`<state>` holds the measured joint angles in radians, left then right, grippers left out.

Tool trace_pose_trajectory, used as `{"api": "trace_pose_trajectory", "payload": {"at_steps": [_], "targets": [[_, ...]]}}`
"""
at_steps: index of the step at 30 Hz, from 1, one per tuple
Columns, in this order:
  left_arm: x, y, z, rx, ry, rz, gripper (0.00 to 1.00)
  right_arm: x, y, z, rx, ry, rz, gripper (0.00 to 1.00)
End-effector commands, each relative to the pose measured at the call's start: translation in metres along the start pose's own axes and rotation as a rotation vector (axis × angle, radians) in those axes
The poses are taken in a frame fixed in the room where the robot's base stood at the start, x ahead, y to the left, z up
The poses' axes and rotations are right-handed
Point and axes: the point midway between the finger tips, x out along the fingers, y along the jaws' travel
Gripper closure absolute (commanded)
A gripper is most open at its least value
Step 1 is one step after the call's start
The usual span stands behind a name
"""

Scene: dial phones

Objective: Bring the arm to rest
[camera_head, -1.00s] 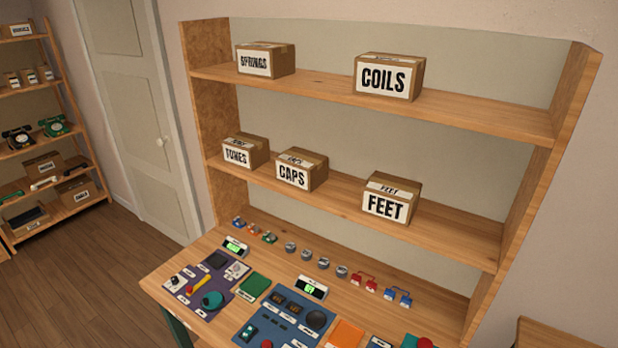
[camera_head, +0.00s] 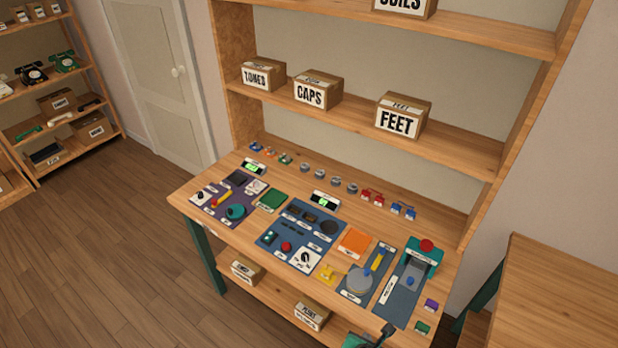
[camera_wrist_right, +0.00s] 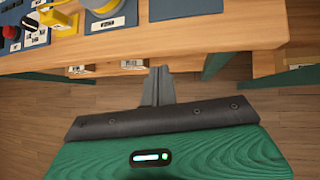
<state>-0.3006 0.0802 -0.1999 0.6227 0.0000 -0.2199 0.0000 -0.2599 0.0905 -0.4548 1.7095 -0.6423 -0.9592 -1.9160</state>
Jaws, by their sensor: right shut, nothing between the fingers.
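My right gripper (camera_head: 388,329) shows at the bottom edge of the head view, by the front edge of the workbench (camera_head: 250,242). Most of its arm is cut off by the frame. In the right wrist view, the grey fingers (camera_wrist_right: 158,72) are together with nothing between them. They point toward the bench front and overlap nothing on the benchtop. My left gripper is not in view.
The benchtop carries mats with phone parts, a grey round piece (camera_head: 360,280) and a press with a red knob (camera_head: 426,245). Boxes, including FEET (camera_head: 402,117), stand on the shelf behind. Another wooden table (camera_head: 560,285) stands at right. Open floor (camera_head: 130,250) lies left.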

Motion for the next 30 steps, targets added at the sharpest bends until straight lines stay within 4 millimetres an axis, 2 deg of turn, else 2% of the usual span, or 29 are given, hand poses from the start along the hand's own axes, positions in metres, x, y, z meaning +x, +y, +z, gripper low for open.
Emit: {"api": "trace_pose_trajectory", "payload": {"at_steps": [8, 11, 15, 18, 24, 27, 30], "targets": [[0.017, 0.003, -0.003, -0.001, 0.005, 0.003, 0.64, 0.051, -0.035, -0.075, 0.285, 0.124, -0.03, 1.0], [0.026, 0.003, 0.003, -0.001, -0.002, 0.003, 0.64, 0.075, -0.057, -0.116, 0.452, 0.186, -0.063, 1.0], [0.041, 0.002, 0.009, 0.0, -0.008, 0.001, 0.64, 0.108, -0.103, -0.19, 0.784, 0.281, -0.156, 1.0], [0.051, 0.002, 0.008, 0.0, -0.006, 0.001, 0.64, 0.124, -0.14, -0.242, 1.046, 0.329, -0.246, 1.0], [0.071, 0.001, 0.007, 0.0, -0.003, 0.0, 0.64, 0.136, -0.217, -0.342, 1.588, 0.347, -0.477, 1.0], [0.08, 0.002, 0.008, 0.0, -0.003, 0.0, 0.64, 0.133, -0.254, -0.384, 1.843, 0.311, -0.596, 1.0], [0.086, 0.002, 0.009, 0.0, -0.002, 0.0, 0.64, 0.127, -0.283, -0.416, 2.054, 0.258, -0.696, 1.0]]}}
